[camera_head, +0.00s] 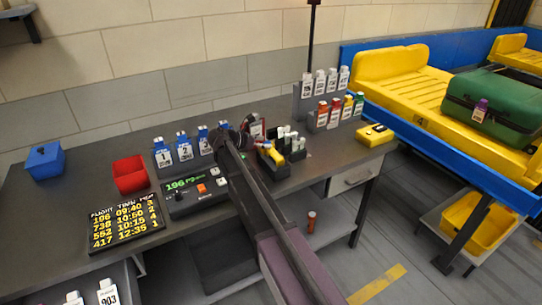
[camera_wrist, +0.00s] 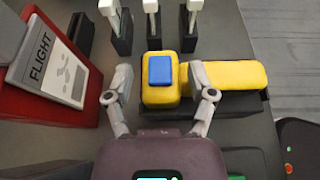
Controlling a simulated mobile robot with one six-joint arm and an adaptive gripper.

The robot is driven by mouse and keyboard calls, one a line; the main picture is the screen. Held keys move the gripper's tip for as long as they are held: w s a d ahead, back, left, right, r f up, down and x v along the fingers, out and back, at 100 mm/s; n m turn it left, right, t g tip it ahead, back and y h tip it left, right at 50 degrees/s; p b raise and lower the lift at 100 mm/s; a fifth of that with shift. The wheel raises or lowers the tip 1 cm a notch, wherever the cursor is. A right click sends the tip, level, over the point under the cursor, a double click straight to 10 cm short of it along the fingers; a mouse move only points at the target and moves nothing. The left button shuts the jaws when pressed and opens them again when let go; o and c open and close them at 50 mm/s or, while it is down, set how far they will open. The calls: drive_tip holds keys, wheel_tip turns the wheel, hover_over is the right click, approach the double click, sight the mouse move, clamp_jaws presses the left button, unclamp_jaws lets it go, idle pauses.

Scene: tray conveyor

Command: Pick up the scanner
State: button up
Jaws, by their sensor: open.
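The scanner (camera_wrist: 234,74) is yellow with a blue square on its wide end. In the wrist view it lies across a dark holder (camera_wrist: 232,107), its narrower part pointing right. My gripper (camera_wrist: 161,70) is open, with one finger on each side of the scanner's wide end. The right finger overlaps the scanner's body in the picture; I cannot tell whether it touches. In the head view the scanner (camera_head: 271,153) shows as a small yellow shape just right of my arm's end, which partly hides the area. My fingers are hard to make out there.
Dark slots with white-handled tools (camera_wrist: 152,12) stand just beyond the scanner. A red stand with a FLIGHT card (camera_wrist: 50,70) is close on the left. Blue numbered bottles (camera_head: 184,147), a red bin (camera_head: 130,174) and a control panel (camera_head: 194,190) share the desk.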

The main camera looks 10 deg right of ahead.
idle(0.5)
clamp_jaws()
drive_tip(key=shift+r, duration=0.2)
wheel_tip(320, 180, up, 4)
drive_tip(key=p, duration=0.4)
drive_tip(key=shift+f, duration=0.15)
drive_tip(key=s+a, duration=0.2)
drive_tip(key=s, duration=0.5)
drive_tip(key=s+a+r+p, duration=0.1)
drive_tip(key=s+a, duration=0.1)
drive_tip(key=s, duration=0.6)
drive_tip(key=shift+s+a, duration=0.15)
drive_tip(key=shift+a, duration=0.2)
